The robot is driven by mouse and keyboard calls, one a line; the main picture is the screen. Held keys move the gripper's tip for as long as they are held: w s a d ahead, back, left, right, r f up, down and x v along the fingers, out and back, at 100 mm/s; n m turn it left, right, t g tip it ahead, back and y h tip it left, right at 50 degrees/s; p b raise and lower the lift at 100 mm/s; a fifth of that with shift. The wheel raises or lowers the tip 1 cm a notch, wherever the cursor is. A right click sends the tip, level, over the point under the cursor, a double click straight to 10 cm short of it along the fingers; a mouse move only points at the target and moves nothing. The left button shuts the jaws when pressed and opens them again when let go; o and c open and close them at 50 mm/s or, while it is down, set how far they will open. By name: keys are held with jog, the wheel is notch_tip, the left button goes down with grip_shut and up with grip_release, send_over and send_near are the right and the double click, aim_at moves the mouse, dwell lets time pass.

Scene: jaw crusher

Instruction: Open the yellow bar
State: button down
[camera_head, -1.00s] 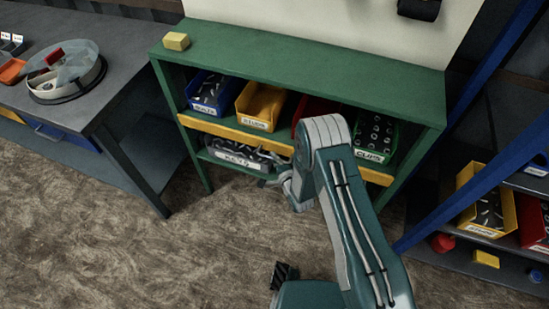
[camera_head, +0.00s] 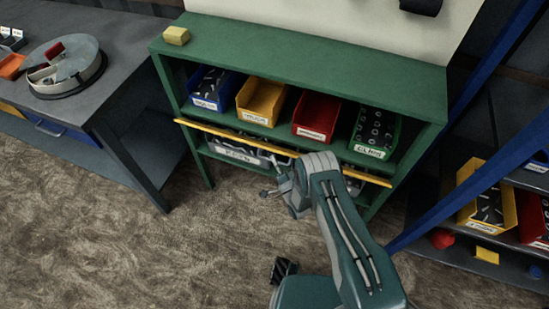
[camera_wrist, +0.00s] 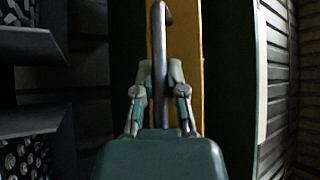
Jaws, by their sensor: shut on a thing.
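The yellow bar (camera_head: 225,135) runs across the front of the green shelf (camera_head: 305,62), below the upper row of bins. It shows as a thin strip, its right part partly behind my arm. In the wrist view the yellow bar (camera_wrist: 188,45) stands as a vertical band behind a grey hooked metal handle (camera_wrist: 158,45). My gripper (camera_wrist: 161,82) has its fingers on both sides of the handle and is shut on it. In the head view my gripper (camera_head: 279,182) is small, in front of the bar's middle, with its grip hard to make out.
Blue (camera_head: 208,90), yellow (camera_head: 261,101), red (camera_head: 316,117) and green (camera_head: 375,132) bins stand on the upper shelf. A grey bin (camera_head: 238,155) is below. A dark table (camera_head: 120,65) is left, a blue-framed rack (camera_head: 480,185) right. The floor in front is clear.

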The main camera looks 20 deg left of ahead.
jog(key=f+n+g+y, duration=0.1)
jog(key=n+y, duration=0.1)
jog(key=n, duration=0.1)
jog(key=n+g+y, duration=0.1)
jog(key=n+y, duration=0.1)
jog(key=n, duration=0.1)
jog(key=f+n+g+y, duration=0.1)
jog(key=n+g+y, duration=0.1)
jog(key=n+y, duration=0.1)
jog(key=shift+w+f+n, duration=0.3)
jog(key=shift+w+n, duration=0.1)
jog(key=shift+n, duration=0.2)
jog(key=shift+f+n+g+y, duration=0.1)
jog(key=shift+n+g+y, duration=0.2)
jog(key=shift+n+g, duration=0.15)
jog(key=c, duration=0.7)
grip_release()
jog(key=shift+w+r+m, duration=0.1)
jog(key=shift+r+m, duration=0.15)
jog(key=shift+m, duration=0.1)
